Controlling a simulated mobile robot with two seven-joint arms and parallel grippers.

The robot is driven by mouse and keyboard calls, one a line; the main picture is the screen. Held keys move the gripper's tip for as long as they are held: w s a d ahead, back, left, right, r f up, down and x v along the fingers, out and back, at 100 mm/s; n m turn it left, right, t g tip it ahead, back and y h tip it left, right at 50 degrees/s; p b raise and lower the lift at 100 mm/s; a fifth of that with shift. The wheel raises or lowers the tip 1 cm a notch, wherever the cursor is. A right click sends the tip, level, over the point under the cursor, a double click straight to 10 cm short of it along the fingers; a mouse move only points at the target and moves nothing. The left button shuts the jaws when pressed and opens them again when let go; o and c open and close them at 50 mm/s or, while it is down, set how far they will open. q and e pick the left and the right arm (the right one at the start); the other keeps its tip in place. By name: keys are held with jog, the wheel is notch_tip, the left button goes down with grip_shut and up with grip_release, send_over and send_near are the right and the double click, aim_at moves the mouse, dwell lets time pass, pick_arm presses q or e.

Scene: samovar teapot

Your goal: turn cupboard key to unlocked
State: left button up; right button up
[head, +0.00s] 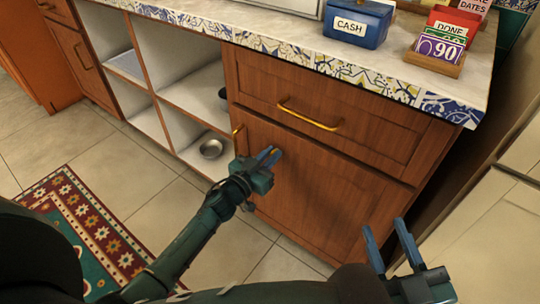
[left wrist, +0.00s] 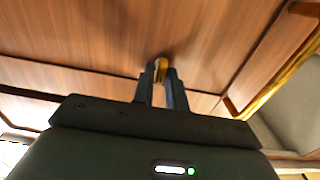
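The wooden cupboard door (head: 320,200) is closed below a drawer. A small gold key (left wrist: 161,66) sticks out of the door in the left wrist view, between the fingertips of my left gripper (left wrist: 161,75). In the head view my left gripper (head: 270,156) is at the upper left part of the door, with a bit of the gold key (head: 273,152) showing at its fingers. The fingers look closed on the key. The keyhole is hidden. My right gripper (head: 388,242) is open and empty, in front of the cupboard's right side.
The drawer (head: 330,110) above has a gold handle (head: 308,116). Open shelves to the left hold a metal bowl (head: 211,148). The counter (head: 395,68) bears a blue cash box (head: 357,25) and a card holder (head: 437,60). A patterned rug (head: 100,232) lies at lower left.

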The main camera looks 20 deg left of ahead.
pick_arm(q)
grip_shut()
jog(key=shift+s+d+f+m+b, duration=0.1)
jog(key=shift+m+b, duration=0.2)
jog(key=shift+m, duration=2.65)
jog(key=shift+d+f+m+b, duration=0.15)
jog(key=shift+m+b, duration=0.2)
jog(key=shift+m, duration=2.65)
jog(key=shift+s+d+f+m+b, duration=0.1)
jog(key=shift+m+b, duration=0.2)
jog(key=shift+m, duration=2.65)
